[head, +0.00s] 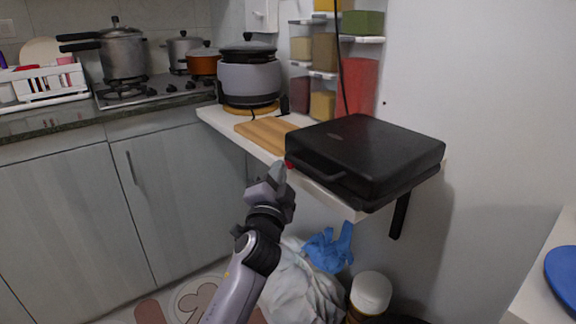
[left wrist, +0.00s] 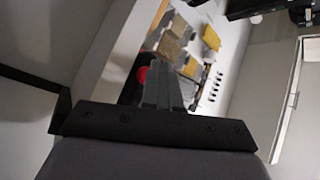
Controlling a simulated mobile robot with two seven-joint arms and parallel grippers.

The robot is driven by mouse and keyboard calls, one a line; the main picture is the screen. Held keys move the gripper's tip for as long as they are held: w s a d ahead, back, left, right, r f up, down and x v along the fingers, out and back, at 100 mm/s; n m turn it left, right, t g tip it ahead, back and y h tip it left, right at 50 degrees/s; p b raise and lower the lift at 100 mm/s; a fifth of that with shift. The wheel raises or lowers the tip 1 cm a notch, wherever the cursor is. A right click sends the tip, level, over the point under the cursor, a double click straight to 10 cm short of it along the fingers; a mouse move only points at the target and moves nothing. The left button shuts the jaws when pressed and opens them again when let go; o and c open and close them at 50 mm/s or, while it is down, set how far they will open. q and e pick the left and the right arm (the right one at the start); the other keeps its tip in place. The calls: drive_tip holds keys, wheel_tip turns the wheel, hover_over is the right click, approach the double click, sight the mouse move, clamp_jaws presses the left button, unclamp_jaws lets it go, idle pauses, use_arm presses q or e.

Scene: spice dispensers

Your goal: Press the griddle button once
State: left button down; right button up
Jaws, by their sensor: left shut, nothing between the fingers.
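The black griddle (head: 365,155) sits closed on the white wall shelf, at the right in the head view. Its small red button (head: 289,165) shows at the griddle's left front corner. The red button (left wrist: 143,74) also shows in the left wrist view, just left of the fingers. My left gripper (head: 279,172) is shut and empty, with its fingertips beside the button in the head view. In the left wrist view its closed fingers (left wrist: 165,84) point away from the camera. I cannot tell whether they touch the button. My right gripper is not in view.
A wooden board (head: 262,134) and a grey cooker (head: 249,80) are on the shelf (head: 225,122) left of the griddle. Spice dispensers (head: 325,50) hang on the wall behind. A white bag (head: 300,285) and a lidded jar (head: 370,292) stand below.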

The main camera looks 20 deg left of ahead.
use_arm(q)
drive_tip(key=shift+w+d, duration=0.1)
drive_tip(key=shift+w, duration=0.1)
drive_tip(key=shift+s, duration=0.1)
idle(0.4)
drive_tip(key=shift+s+a+p, duration=0.3)
drive_tip(key=shift+s+a, duration=0.1)
drive_tip(key=shift+s, duration=0.2)
drive_tip(key=s, duration=0.1)
drive_tip(key=s+a+p, duration=0.1)
drive_tip(key=s, duration=0.1)
drive_tip(key=s+a+p, duration=0.1)
drive_tip(key=shift+s+a, duration=0.15)
drive_tip(key=shift+a, duration=0.1)
idle(0.8)
